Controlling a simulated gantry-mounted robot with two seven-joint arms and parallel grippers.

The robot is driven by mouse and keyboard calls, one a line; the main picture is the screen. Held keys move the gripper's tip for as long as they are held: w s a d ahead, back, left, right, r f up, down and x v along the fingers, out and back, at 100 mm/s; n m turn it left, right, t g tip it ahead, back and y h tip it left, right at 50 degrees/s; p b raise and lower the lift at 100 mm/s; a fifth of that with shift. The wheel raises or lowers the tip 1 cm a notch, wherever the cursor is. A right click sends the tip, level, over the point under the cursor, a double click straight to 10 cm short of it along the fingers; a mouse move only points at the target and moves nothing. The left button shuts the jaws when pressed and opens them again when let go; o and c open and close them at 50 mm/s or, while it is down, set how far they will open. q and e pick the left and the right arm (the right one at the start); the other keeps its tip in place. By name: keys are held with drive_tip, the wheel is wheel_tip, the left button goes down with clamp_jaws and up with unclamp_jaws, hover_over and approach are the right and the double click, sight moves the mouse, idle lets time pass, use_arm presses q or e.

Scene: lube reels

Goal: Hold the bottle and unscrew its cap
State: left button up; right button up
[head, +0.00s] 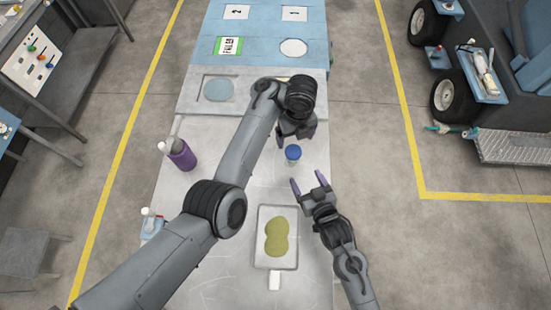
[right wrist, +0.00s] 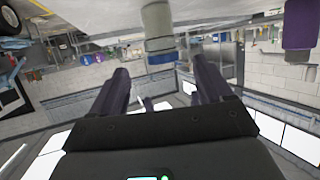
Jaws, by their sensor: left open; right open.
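A small bottle with a blue cap (head: 293,152) stands upright on the pale worktop, seen from above in the head view. In the right wrist view, which is upside down, the pale bottle (right wrist: 158,22) shows with its blue cap (right wrist: 162,57) between and beyond the fingers. My left gripper (head: 297,134) is open, just behind the bottle in the head view; whether it touches is unclear. My right gripper (head: 310,184) is open and empty, in front and slightly right of the bottle, apart from it. Its purple-grey fingers show in the wrist view (right wrist: 160,75).
A purple bottle (head: 181,155) stands at the worktop's left edge. A tray with a yellow-green patch (head: 277,238) lies at the front. Blue panels with labelled squares (head: 262,30) are at the back. My left arm crosses the worktop's left half.

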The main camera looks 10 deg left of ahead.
sight(294, 159)
use_arm(q)
drive_tip(key=shift+r, duration=0.1)
use_arm(e)
drive_tip(key=shift+w+a+f, duration=0.15)
drive_tip(key=shift+w+a, duration=0.1)
use_arm(q)
drive_tip(key=shift+d, duration=0.1)
use_arm(e)
drive_tip(key=x, duration=1)
